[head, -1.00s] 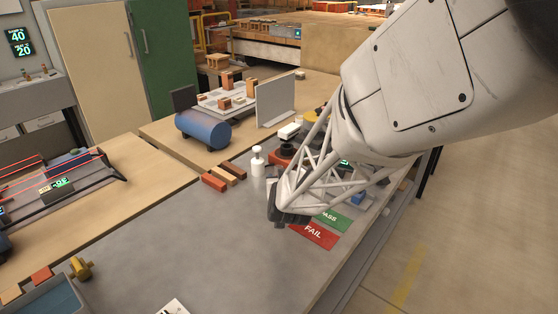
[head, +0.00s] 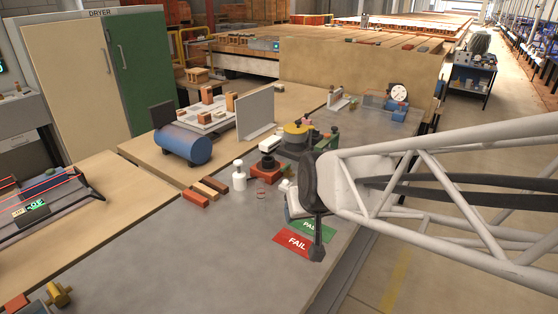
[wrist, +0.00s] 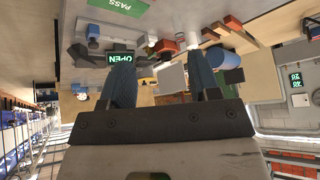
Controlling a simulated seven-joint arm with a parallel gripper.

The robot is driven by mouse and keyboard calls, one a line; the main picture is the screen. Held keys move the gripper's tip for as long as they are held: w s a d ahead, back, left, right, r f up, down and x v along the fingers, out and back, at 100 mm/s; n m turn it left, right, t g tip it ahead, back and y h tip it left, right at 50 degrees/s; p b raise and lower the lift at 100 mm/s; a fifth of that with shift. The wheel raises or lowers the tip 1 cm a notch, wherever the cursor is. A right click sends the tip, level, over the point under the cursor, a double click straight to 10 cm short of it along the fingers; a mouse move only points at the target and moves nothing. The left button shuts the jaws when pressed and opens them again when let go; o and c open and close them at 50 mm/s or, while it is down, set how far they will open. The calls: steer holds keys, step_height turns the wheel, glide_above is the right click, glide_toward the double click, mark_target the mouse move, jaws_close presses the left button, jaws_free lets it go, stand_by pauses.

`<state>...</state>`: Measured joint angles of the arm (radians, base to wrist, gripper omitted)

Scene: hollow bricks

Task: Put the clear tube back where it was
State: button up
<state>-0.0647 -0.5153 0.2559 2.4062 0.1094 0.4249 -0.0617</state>
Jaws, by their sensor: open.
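My gripper (head: 316,228) is at the right side of the bench in the head view, above or beside the red FAIL mark. One dark finger points down there; the other is largely hidden. In the wrist view both fingers of my gripper (wrist: 162,85) are spread apart, with nothing seen held between them. A faint see-through upright shape, possibly the clear tube (head: 262,190), stands on the grey bench just right of the white bottle (head: 239,176). It is too faint to be sure. My gripper is apart from it, to its right and nearer the camera.
The FAIL mark (head: 292,243) and green PASS mark (head: 318,228) lie on the bench. Several bricks (head: 210,190) lie left of the bottle. A dark device with a yellow top (head: 297,132) and a grey upright panel (head: 255,113) stand behind.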

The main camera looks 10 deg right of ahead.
steer(key=s+d+r+g, duration=0.1)
steer(key=s+d+g, duration=0.1)
steer(key=s, duration=0.5)
steer(key=s+d+r+g+h, duration=0.1)
steer(key=s+d+r+g, duration=0.1)
steer(key=s, duration=0.5)
steer(key=shift+s+m, duration=0.15)
steer(key=shift+m, duration=0.15)
stand_by(0.3)
